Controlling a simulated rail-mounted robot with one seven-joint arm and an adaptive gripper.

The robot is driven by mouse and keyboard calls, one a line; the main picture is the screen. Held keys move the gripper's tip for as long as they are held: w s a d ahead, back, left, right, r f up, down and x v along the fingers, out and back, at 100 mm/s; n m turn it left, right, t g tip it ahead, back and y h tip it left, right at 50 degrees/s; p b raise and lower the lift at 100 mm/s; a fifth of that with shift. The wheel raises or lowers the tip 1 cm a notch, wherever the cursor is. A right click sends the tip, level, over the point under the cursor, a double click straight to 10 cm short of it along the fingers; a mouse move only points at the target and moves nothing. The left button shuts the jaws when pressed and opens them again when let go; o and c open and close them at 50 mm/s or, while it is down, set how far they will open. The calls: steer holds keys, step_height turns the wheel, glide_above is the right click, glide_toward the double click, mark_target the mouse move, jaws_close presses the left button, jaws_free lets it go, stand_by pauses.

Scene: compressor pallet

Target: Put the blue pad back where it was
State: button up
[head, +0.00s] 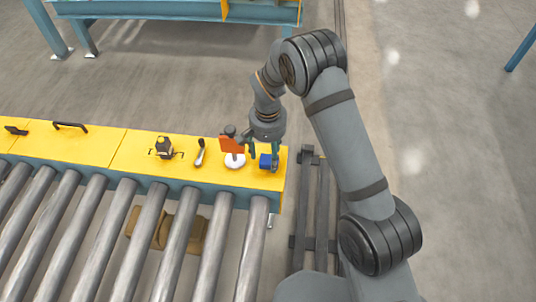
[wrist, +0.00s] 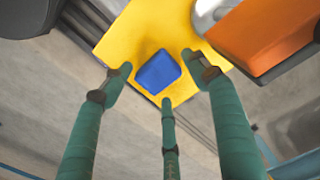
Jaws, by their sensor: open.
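The blue pad (head: 265,161) lies on the right end of the yellow ledge (head: 125,152). In the wrist view the blue pad (wrist: 158,72) sits on the yellow surface, between the fingertips. My gripper (head: 262,152) is low over the ledge end, with its green fingers pointing down around the pad. In the wrist view my gripper (wrist: 158,76) is open, with a finger on each side of the pad and a third near its lower edge. I see gaps at the side fingers; I cannot tell whether the third touches the pad.
An orange piece (head: 231,145) with a white round base (head: 235,161) stands just left of my gripper; the orange piece (wrist: 265,30) is close in the wrist view. A silver lever (head: 200,152) and a black fixture (head: 164,147) stand further left. Metal rollers (head: 177,240) run in front.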

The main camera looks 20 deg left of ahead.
mark_target(268, 159)
step_height(268, 159, up, 12)
steer(key=p, duration=0.2)
steer(key=shift+f, duration=0.2)
